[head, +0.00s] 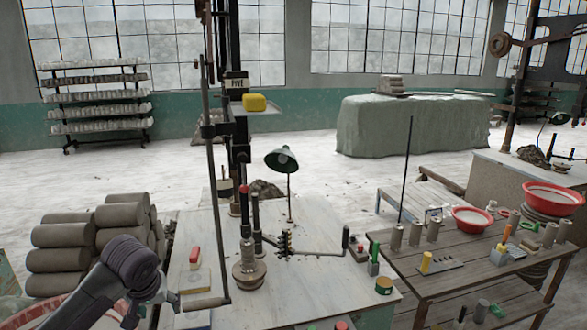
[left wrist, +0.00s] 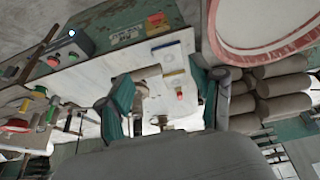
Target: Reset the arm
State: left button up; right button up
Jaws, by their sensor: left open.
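My left gripper (head: 153,300) is at the lower left of the head view, by the left edge of the pale workbench (head: 325,290). The left wrist view shows its two teal fingers (left wrist: 163,100) spread apart and empty, with the pale bench top beyond them. My left arm comes in from the lower left corner and its wrist is bent. My right arm and right gripper show in neither view.
Stacked clay rolls (head: 62,235) stand left, close to my left arm. A red-handled tool (head: 195,257) lies on the bench near a tall black machine post (head: 244,190). A green lamp (head: 282,160) stands behind. A wooden table (head: 410,265) with clay cylinders and a red bowl (head: 472,219) is right.

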pick_arm(q)
jog(key=s+f+b, duration=0.3)
jog(key=f+b, duration=0.1)
jog(key=f, duration=1.2)
jog(key=s+f+m+b, duration=0.1)
jog(key=s+f+b, duration=0.25)
jog(key=f, duration=1.25)
jog(key=s+f+b, duration=0.3)
jog(key=f+b, duration=0.1)
jog(key=f, duration=1.2)
jog(key=s+d+f+m+g+b, duration=0.2)
jog(key=s+f+b, duration=0.3)
jog(key=s+f, duration=1.25)
jog(key=s+d+f+b, duration=0.1)
jog(key=s+f, duration=0.3)
jog(key=s, duration=0.4)
jog(key=s+d+f+m+g+b, duration=0.1)
jog(key=s+d+f+b, duration=0.1)
jog(key=s+f, duration=0.3)
jog(key=s+d+f+m+h+b, duration=0.1)
jog(key=s+f, duration=0.4)
jog(key=s, duration=0.6)
jog(key=shift+s+d+b, duration=0.2)
jog(key=shift+s+b, duration=0.15)
jog(key=shift+b, duration=0.15)
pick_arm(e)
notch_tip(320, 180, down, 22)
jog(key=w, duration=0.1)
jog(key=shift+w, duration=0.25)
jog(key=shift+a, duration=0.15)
